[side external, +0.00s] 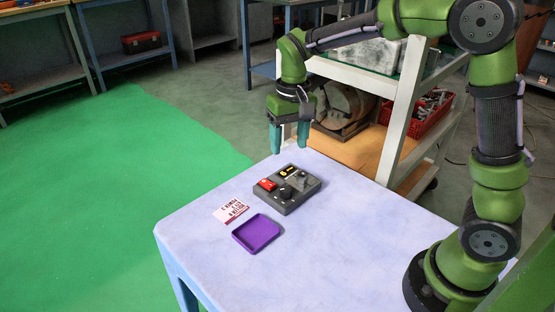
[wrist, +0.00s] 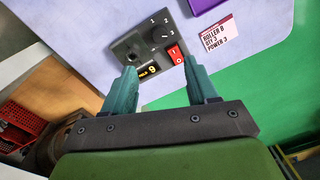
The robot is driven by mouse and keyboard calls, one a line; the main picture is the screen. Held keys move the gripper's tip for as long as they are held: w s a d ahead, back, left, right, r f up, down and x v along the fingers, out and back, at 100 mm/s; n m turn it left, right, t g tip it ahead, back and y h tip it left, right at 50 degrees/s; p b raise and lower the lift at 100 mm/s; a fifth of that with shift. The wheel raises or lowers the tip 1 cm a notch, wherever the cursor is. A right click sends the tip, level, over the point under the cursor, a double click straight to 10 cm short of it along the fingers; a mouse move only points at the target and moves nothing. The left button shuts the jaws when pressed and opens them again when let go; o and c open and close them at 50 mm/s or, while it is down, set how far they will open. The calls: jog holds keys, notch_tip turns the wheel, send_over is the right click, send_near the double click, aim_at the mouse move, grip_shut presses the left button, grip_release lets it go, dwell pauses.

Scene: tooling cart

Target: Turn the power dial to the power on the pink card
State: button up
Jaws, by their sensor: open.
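A dark grey control box (side external: 300,198) sits on the table. Its black power dial (side external: 285,192) also shows in the wrist view (wrist: 154,36), with 1, 2 and 3 marked beside it; I cannot tell where it points. A red rocker switch (wrist: 175,54) is beside the dial. A yellow display (wrist: 151,70) reads 9. The pink and white card (side external: 231,210) lies flat beside the box; in the wrist view (wrist: 217,34) it seems to read ROLLER 8, QTY 3, POWER 3. My gripper (side external: 289,140) is open and empty, above and behind the box, touching nothing.
A shallow purple tray (side external: 256,233) lies in front of the box. A grey knob (side external: 303,176) stands on the box's far right side. A shelf cart (side external: 398,110) with a red basket (side external: 430,115) stands behind the table. The table's right part is clear.

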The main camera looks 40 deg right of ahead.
notch_tip(320, 180, up, 4)
jog(key=shift+d+f, duration=0.1)
dwell(0.4)
jog(key=s+r+t, duration=0.1)
jog(key=s+t, duration=0.2)
jog(key=s, duration=0.5)
jog(key=s+r+t+y, duration=0.1)
jog(key=s+t, duration=0.3)
jog(key=s, duration=0.5)
jog(key=shift+s+r+y, duration=0.2)
jog(key=shift+r+y, duration=0.1)
jog(key=shift+r, duration=0.45)
